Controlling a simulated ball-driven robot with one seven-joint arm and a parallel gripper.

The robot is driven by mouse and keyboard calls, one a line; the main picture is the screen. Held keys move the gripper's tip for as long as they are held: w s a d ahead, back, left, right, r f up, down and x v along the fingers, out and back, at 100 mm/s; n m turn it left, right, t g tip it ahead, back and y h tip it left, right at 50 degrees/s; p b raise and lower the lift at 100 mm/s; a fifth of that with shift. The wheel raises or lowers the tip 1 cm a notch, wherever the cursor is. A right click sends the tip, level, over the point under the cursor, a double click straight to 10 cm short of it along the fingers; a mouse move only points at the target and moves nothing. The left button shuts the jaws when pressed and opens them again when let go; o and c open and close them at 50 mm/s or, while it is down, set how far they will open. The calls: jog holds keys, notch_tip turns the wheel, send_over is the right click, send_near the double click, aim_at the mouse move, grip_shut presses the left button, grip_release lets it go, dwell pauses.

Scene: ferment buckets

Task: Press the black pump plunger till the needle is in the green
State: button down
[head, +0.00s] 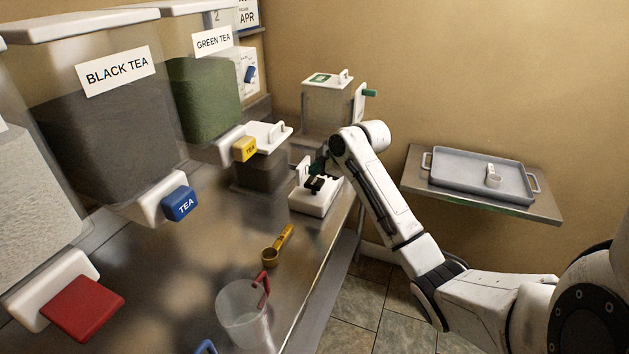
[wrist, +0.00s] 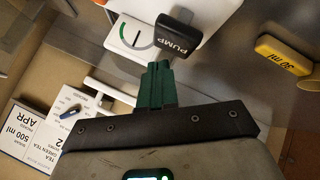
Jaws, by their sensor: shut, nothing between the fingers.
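The black pump plunger (wrist: 178,35), lettered PUMP, sits on a white pump body (wrist: 200,12) in the wrist view. Beside it is a round gauge (wrist: 133,36) with a green patch at its left side and a dark needle that looks just right of the green. My gripper (wrist: 157,68) has its green fingers shut together and empty, with their tips just below the plunger in the picture. I cannot tell if they touch it. In the head view my gripper (head: 317,170) is over the white pump base (head: 315,203), and my arm partly hides the pump.
Dispensers of black tea (head: 110,130) and green tea (head: 205,100) line the left. A clear cup (head: 243,312) and a yellow scoop (head: 278,246) are on the steel counter (head: 175,290). A grey tray (head: 480,172) rests on a shelf at right. Floor shows between counter and shelf.

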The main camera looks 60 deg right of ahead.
aim_at(317, 182)
jog(key=shift+r+p, duration=1.6)
jog(key=shift+r, duration=0.8)
dwell(0.9)
notch_tip(317, 182, up, 4)
jog(key=n+b, duration=0.1)
jog(key=n, duration=0.7)
jog(key=n+h+b, duration=0.1)
jog(key=n+b, duration=0.1)
jog(key=n, duration=0.6)
jog(key=shift+d+f+n, duration=0.15)
jog(key=shift+n, duration=0.25)
jog(key=shift+f, duration=0.1)
jog(key=shift+f+b, duration=2.75)
jog(key=shift+f, duration=1.6)
